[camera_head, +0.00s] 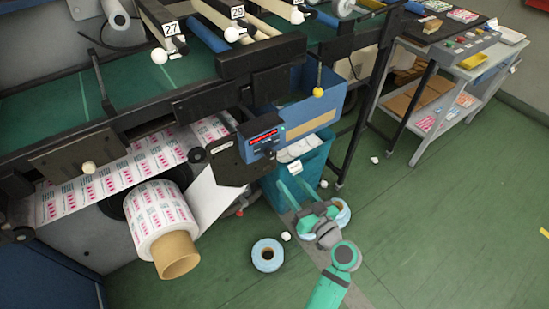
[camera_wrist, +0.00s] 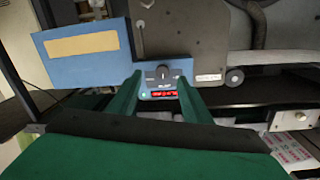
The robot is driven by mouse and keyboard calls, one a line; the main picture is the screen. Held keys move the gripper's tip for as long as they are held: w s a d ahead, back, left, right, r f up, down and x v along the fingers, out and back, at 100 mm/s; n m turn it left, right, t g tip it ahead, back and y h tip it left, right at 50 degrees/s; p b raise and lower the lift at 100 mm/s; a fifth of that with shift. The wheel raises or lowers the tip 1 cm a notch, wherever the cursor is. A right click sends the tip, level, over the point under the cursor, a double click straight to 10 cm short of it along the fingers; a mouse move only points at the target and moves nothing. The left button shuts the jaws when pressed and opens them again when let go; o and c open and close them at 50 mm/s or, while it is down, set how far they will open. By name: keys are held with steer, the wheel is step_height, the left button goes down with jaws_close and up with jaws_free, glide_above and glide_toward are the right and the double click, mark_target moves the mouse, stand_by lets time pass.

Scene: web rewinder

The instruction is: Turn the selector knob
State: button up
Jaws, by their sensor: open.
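The selector knob (camera_wrist: 163,73) is a small black knob on a blue control box with a red-lit display (camera_wrist: 163,94). In the wrist view the box appears upside down, with the knob between my two green fingers. In the head view the control box (camera_head: 261,132) is on the front of the machine, with its red display on top; the knob is small and dark there. My gripper (camera_head: 287,176) is below the box, fingers pointing up toward it. It is open and empty, and also shows in the wrist view (camera_wrist: 157,84). Contact with the knob cannot be made out.
A teal bin (camera_head: 310,165) stands behind my gripper under the machine. A printed roll (camera_head: 157,212) and web lie to the left. A blue-white roll (camera_head: 268,255) and crumpled scraps are on the green floor. A grey cart (camera_head: 455,75) stands at right. Floor at lower right is mostly clear.

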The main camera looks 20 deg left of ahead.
mark_target(271, 155)
steer(key=shift+n+g+y, duration=0.4)
steer(key=shift+n+y, duration=0.2)
steer(key=shift+n, duration=0.1)
steer(key=x, duration=0.3)
steer(key=r+x, duration=0.1)
steer(key=x, duration=0.3)
steer(key=r+x, duration=0.1)
steer(key=x, duration=0.3)
steer(key=shift+w+d+r, duration=0.1)
steer(key=shift+w+d, duration=0.05)
steer(key=shift+w, duration=0.15)
steer(key=c, duration=1.1)
steer(key=shift+o, duration=0.2)
